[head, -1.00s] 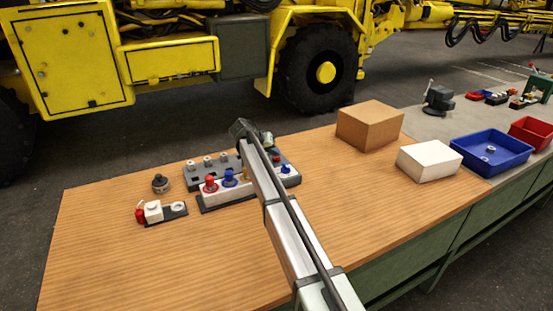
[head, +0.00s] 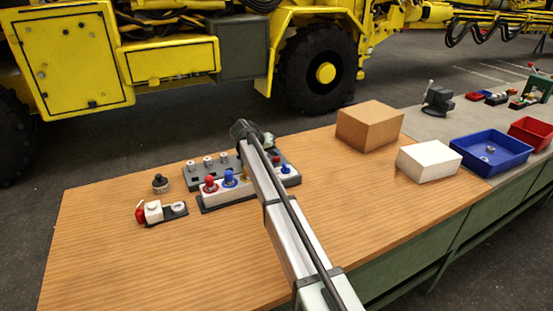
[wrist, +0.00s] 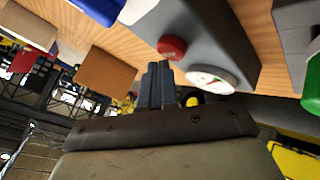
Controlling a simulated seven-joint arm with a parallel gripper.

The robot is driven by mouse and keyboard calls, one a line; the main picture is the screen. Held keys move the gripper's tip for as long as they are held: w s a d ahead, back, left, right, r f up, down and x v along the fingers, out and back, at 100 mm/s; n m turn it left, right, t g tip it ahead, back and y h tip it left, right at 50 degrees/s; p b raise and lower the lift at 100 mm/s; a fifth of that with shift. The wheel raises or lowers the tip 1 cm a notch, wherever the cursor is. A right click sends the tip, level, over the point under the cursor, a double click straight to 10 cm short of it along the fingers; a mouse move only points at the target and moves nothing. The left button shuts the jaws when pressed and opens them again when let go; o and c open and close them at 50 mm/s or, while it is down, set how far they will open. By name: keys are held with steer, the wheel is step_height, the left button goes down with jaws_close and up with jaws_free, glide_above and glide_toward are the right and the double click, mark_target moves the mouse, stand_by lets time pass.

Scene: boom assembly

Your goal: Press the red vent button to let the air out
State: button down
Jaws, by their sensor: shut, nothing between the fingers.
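In the wrist view, a round red button (wrist: 171,47) sits on a grey block (wrist: 225,35), beside a round white-faced gauge (wrist: 211,79). My gripper (wrist: 158,70) is shut and empty, with its dark fingertips just below the red button in the picture. I cannot tell whether they touch it. In the head view, my arm and wrist reach over the back of the fittings on the wooden bench (head: 120,255). The fingertips and this button are hidden there.
A valve block with red (head: 210,183) and blue (head: 229,178) knobs stands left of my arm. A small white unit with a red part (head: 153,211) lies further left. A cardboard box (head: 370,126), white box (head: 429,161) and blue tray (head: 491,152) stand right. The bench front is clear.

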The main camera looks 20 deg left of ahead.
mark_target(274, 158)
steer(key=shift+s+f, duration=0.3)
steer(key=shift+f, duration=0.6)
steer(key=shift+r, duration=0.1)
stand_by(0.4)
steer(key=shift+w+a+r, duration=0.15)
steer(key=shift+r, duration=0.25)
steer(key=shift+w+a, duration=0.1)
steer(key=shift+r, duration=0.5)
steer(key=shift+w+r, duration=0.1)
steer(key=shift+r, duration=2.1)
